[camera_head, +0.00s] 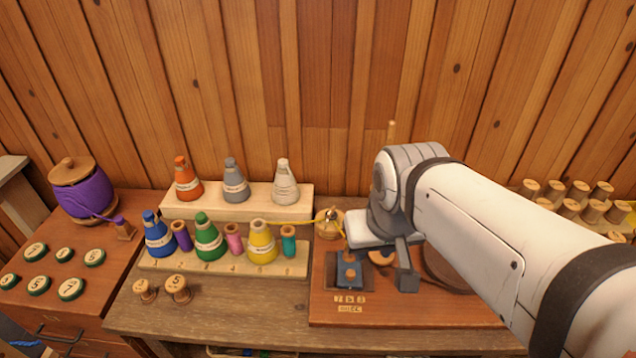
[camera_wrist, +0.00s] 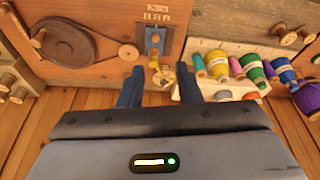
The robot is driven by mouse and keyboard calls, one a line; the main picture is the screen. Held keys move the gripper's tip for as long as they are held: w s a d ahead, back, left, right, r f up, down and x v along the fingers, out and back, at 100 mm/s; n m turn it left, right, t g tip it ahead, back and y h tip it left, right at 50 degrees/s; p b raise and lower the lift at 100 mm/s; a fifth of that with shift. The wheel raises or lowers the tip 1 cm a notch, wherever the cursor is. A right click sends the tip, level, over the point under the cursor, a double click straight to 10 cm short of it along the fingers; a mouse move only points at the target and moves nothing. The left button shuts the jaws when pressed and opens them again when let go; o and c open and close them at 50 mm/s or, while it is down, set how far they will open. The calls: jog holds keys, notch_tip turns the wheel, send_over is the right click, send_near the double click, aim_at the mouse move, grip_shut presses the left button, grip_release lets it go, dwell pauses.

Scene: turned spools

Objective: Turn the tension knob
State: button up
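A round wooden knob-like piece (camera_head: 328,229) with yellow thread at it stands at the back left corner of the winder board (camera_head: 400,311); I take it for the tension knob. In the wrist view it (camera_wrist: 164,76) shows beyond and between my fingertips, partly blurred by its small size. My gripper (camera_head: 385,268) is over the board, to the right of this piece. Its fingers are spread apart in the wrist view (camera_wrist: 160,84), with nothing held between them. A blue block (camera_head: 348,272) sits on the board's left part. The gripper hides part of the board in the head view.
A small wooden pulley (camera_wrist: 128,53) and a large dark wheel (camera_wrist: 68,42) are on the board. A stepped rack (camera_head: 225,262) with several thread cones and spools stands to the left. A purple thread jar (camera_head: 84,191) is far left. A plank wall closes the back.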

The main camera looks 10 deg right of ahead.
jog(key=w+f+m+g+b, duration=0.1)
jog(key=w+m+b, duration=0.15)
jog(key=w, duration=0.85)
jog(key=m+g+b, duration=0.2)
jog(key=m+b, duration=0.3)
jog(key=b, duration=0.2)
send_near(330, 212)
jog(key=shift+s, duration=0.1)
jog(key=shift+w+f, duration=0.3)
jog(key=shift+f, duration=0.45)
notch_tip(330, 212, down, 7)
jog(key=shift+f+p, duration=0.1)
jog(key=shift+p, duration=0.25)
